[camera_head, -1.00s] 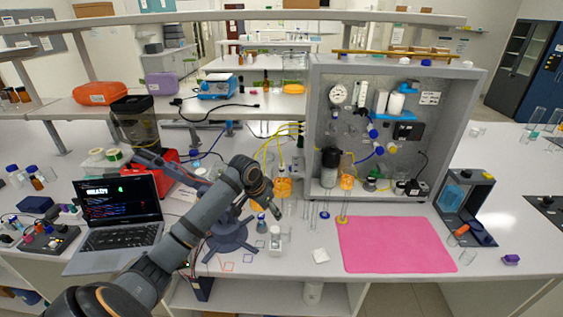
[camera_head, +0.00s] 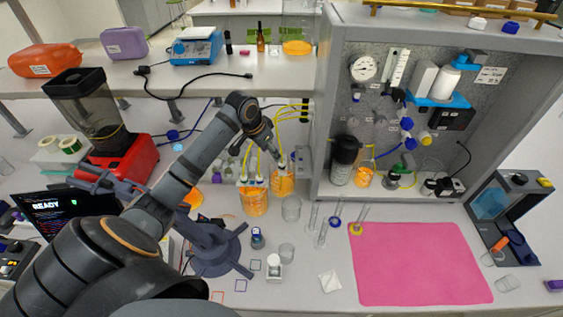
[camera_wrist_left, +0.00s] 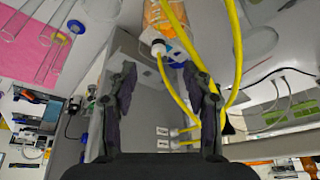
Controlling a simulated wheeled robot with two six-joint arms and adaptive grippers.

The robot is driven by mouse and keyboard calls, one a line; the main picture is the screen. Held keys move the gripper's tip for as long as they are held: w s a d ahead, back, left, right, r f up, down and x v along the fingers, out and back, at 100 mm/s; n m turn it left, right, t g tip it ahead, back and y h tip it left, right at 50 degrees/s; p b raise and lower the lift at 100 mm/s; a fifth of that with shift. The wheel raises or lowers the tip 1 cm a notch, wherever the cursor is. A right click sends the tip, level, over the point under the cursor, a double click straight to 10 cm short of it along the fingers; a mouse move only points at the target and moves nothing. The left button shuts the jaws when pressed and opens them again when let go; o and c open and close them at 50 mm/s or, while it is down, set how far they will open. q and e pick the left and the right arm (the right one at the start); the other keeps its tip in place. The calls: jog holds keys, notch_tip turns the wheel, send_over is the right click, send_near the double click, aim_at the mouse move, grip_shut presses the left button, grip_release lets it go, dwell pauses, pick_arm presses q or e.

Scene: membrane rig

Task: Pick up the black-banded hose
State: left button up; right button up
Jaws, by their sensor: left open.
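Several yellow hoses (camera_head: 290,107) run from orange-filled bottles (camera_head: 256,203) towards the grey rig cabinet. I cannot clearly make out a black band on any of them. My left gripper (camera_head: 279,163) is at the neck of the right-hand bottle (camera_head: 284,184). In the left wrist view my left gripper (camera_wrist_left: 165,84) is open, with a yellow hose (camera_wrist_left: 178,97) passing between its fingers below a white bottle cap (camera_wrist_left: 158,47). Another yellow hose (camera_wrist_left: 238,55) loops beside the right finger. A dark patch shows near that finger; I cannot tell what it is.
The grey rig cabinet (camera_head: 317,128) stands right of the bottles. Glass tubes (camera_head: 323,232) and small beakers (camera_head: 291,209) stand in front. A pink mat (camera_head: 420,265) lies clear at the right.

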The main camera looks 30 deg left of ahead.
aim_at(281, 164)
pick_arm(q)
jog(key=x, duration=0.6)
jog(key=shift+w, duration=0.15)
jog(key=x, duration=0.3)
jog(key=shift+w+d+f, duration=0.2)
jog(key=shift+d, duration=0.1)
jog(key=shift+w+f, duration=0.25)
jog(key=shift+f, duration=0.1)
jog(key=shift+s+r, duration=0.1)
jog(key=shift+s, duration=0.05)
jog(key=c, duration=1)
jog(key=shift+c, duration=0.2)
pick_arm(e)
jog(key=shift+s+d, duration=0.3)
jog(key=shift+s, duration=0.3)
